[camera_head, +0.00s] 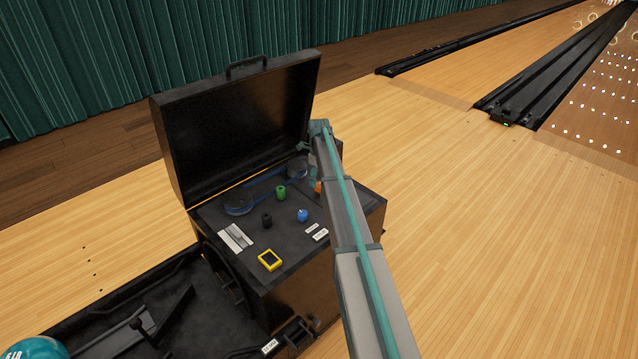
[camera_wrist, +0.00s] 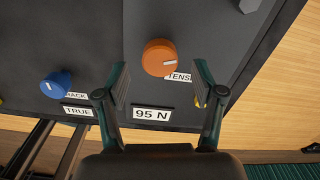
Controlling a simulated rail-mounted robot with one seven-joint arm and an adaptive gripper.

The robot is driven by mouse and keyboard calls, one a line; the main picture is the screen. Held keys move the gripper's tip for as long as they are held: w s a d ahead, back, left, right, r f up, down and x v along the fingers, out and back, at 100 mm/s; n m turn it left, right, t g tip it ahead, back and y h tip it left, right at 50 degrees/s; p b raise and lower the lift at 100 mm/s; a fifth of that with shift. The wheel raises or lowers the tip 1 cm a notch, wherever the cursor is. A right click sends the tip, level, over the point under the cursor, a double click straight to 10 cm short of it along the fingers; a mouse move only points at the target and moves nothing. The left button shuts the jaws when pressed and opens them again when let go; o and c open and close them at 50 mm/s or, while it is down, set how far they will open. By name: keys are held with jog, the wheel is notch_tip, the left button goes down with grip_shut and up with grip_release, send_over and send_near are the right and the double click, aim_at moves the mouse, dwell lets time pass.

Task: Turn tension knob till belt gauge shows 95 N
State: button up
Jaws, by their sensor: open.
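The orange tension knob (camera_wrist: 157,60) lies ahead between my open fingers in the wrist view, apart from them, with a short white pointer mark on its top. In the head view the orange knob (camera_head: 318,187) is mostly hidden behind my arm. A white plate reading "95 N" (camera_wrist: 151,114) shows between the fingers, closer to the palm. My gripper (camera_wrist: 161,75) is open and empty.
A blue knob (camera_wrist: 56,84) with "TRACK" and "TRUE" labels sits left of the orange one. Green (camera_head: 281,193) and black (camera_head: 267,220) knobs, a yellow-framed device (camera_head: 270,260) and a blue belt share the panel. The open lid (camera_head: 240,120) stands behind it.

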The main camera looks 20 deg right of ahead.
aim_at(319, 184)
notch_tip(319, 184, up, 9)
jog(key=shift+r, duration=0.2)
dwell(0.5)
